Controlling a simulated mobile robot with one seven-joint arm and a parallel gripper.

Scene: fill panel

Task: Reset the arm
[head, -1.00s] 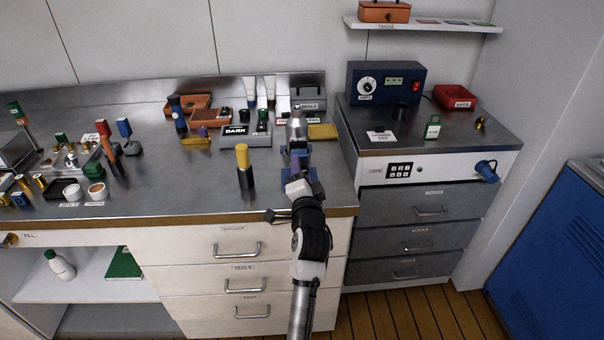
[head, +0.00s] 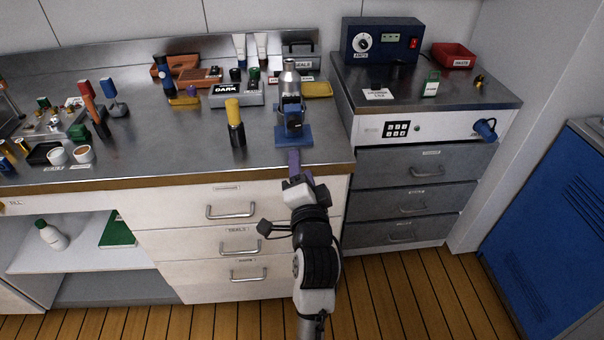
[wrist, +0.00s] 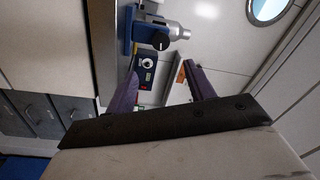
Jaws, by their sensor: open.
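My gripper (head: 295,163) is at the front edge of the steel bench, in front of a small blue press with a silver top (head: 292,102). In the wrist view, my gripper's two purple fingers (wrist: 163,92) stand apart with nothing between them. The blue and silver press (wrist: 150,32) shows past the fingertips there, apart from them. In the head view my arm reaches up from the bottom, and the gap between the fingers is too small to make out.
A black and yellow cylinder (head: 236,124) stands left of the press. Holders and a box marked DARK (head: 236,95) are behind. A blue instrument (head: 381,42) and red bin (head: 454,56) sit on the right counter. Drawers (head: 231,211) lie below the bench. The wooden floor (head: 400,290) is clear.

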